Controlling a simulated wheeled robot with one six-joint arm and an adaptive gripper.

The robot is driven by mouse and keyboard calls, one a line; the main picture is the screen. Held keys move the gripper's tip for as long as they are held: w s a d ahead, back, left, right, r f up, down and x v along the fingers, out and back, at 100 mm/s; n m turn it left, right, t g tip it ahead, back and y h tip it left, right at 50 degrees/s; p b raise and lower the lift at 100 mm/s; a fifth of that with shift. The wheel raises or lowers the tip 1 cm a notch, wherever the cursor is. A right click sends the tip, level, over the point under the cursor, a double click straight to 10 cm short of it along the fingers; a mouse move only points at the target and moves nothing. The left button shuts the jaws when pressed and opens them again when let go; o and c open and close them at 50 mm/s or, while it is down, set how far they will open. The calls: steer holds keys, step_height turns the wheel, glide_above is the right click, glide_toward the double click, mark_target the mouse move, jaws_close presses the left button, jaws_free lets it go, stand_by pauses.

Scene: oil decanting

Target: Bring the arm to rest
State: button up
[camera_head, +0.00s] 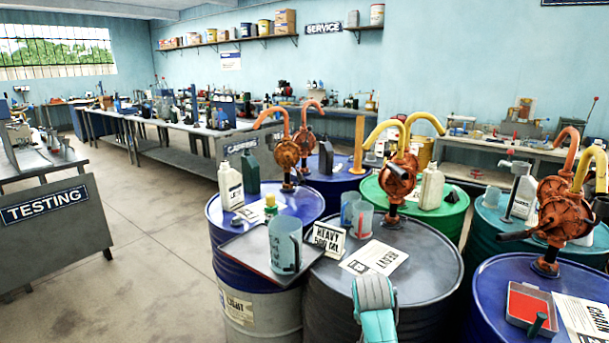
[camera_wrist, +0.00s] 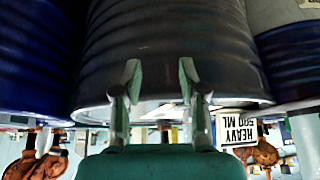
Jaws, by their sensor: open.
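In the wrist view my gripper (camera_wrist: 160,75) is open, with its two fingers apart and nothing between them. The ribbed side of a dark grey drum (camera_wrist: 165,30) lies beyond the fingertips, and this view looks upside down. In the head view my teal and grey arm (camera_head: 376,305) shows at the bottom edge, in front of the grey drum (camera_head: 425,285). My fingertips cannot be made out in the head view. I cannot tell how far they are from the drum.
A marked beaker (camera_head: 285,246) stands on a dark tray (camera_head: 248,252) left of my arm. A "HEAVY 500 ML" card (camera_head: 328,238) stands beside it. Orange pumps (camera_head: 397,180) rise from the drums. A red tray (camera_head: 528,305) lies right. Open floor (camera_head: 150,270) is at left.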

steer(key=s+f+n+t, duration=0.2)
steer(key=s+f, duration=1.1)
steer(key=f, duration=0.2)
steer(key=s+d+f+n+t+y, duration=0.1)
steer(key=s+f+t, duration=0.3)
steer(key=s, duration=1.3)
steer(key=s+r+t, duration=0.1)
steer(key=s+r, duration=0.5)
steer(key=s, duration=0.3)
steer(key=s+r+n+t, duration=0.1)
steer(key=s+r, duration=0.5)
steer(key=s, duration=0.4)
steer(key=s+r+t+y, duration=0.1)
steer(key=s+r, duration=0.5)
steer(key=s, duration=0.4)
steer(key=shift+r, duration=0.25)
steer(key=shift+d, duration=0.1)
